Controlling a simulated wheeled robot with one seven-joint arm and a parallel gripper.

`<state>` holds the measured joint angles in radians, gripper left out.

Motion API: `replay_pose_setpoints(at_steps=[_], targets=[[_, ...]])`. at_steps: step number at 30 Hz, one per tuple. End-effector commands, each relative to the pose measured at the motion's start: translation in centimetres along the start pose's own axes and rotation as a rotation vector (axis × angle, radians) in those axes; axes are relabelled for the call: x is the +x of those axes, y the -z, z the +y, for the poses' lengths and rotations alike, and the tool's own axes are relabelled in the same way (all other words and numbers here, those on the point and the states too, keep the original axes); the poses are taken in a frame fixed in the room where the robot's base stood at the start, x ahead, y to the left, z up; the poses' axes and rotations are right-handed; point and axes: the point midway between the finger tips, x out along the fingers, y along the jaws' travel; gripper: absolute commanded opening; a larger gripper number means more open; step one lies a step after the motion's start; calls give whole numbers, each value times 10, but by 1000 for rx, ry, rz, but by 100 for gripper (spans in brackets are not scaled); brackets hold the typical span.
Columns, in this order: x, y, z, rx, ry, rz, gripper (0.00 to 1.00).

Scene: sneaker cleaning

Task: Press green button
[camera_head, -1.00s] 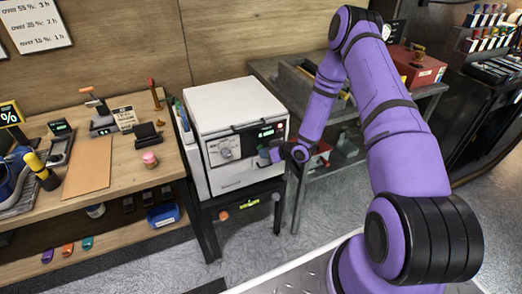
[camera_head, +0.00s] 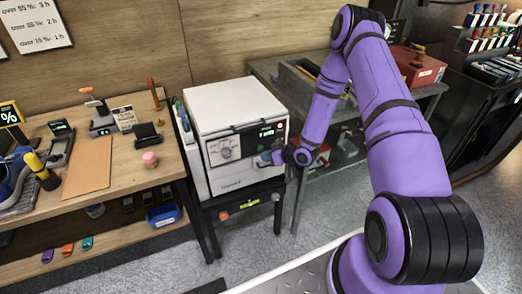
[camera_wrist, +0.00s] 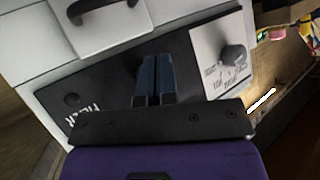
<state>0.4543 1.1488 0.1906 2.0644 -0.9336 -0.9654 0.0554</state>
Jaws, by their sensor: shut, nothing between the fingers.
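The white box-shaped machine (camera_head: 235,105) has a dark front control panel with a lit display (camera_head: 266,133), a red button (camera_head: 280,125) and a dial (camera_head: 226,152). No green button can be made out; the part of the panel behind my fingers is hidden. My gripper (camera_head: 267,157) is shut and empty at the panel's lower right, below the display. I cannot tell whether the fingertips touch the panel.
The machine stands on a dark stand (camera_head: 205,225). A wooden workbench (camera_head: 120,165) with tools and a sneaker (camera_head: 15,175) is at left. A grey metal table (camera_head: 265,72) with a red box (camera_head: 415,65) is behind my arm. The floor in front is clear.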

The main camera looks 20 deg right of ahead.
Motion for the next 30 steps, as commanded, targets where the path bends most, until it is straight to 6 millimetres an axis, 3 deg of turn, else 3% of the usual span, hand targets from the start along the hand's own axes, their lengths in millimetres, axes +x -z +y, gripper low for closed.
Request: replay_pose_setpoints(at_steps=[21, 30], targets=[[-33, -24, -24, 1, 0, 0, 0], [-35, -25, -25, 0, 0, 0, 0]])
